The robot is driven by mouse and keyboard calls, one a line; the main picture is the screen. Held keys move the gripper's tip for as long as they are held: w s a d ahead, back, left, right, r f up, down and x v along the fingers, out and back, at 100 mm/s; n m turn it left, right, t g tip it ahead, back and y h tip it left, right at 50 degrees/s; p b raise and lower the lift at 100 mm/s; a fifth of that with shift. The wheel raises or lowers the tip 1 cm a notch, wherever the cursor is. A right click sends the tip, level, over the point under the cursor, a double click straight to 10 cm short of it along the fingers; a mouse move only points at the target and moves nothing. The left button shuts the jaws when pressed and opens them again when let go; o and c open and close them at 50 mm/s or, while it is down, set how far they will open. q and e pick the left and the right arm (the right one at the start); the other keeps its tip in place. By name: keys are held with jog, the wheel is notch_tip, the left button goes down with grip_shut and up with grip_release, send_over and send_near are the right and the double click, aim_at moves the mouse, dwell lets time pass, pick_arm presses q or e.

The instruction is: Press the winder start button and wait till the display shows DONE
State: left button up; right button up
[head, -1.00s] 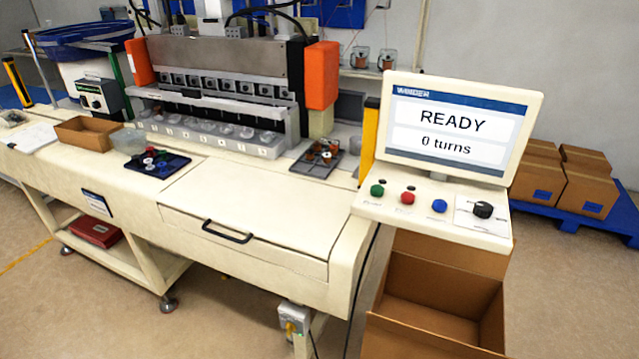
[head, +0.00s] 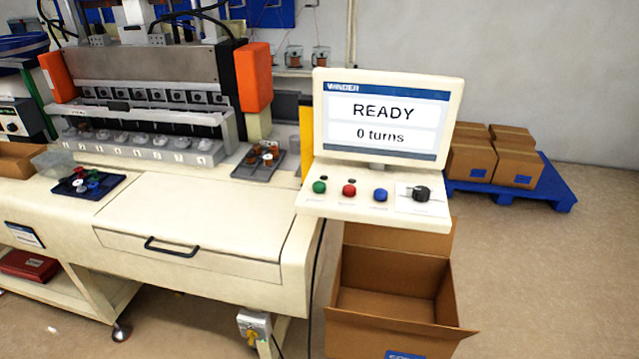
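The winder's display (head: 386,115) stands right of the machine and reads READY and 0 turns. Below it, the control panel (head: 340,207) carries a green button (head: 319,187), a red button (head: 349,190), a blue button (head: 380,195) and a black knob (head: 421,193). The labels under the buttons are too small to read. The winder (head: 145,85), with its row of spindles and orange end guards, is at the upper left. Neither of my grippers shows in the head view.
An open cardboard box (head: 390,290) stands on the floor below the panel. A dark tray of colored parts (head: 112,190) and a grey tray of copper coils (head: 245,170) lie on the bench. Boxes (head: 470,160) sit on a blue pallet (head: 560,190). Floor at the right is clear.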

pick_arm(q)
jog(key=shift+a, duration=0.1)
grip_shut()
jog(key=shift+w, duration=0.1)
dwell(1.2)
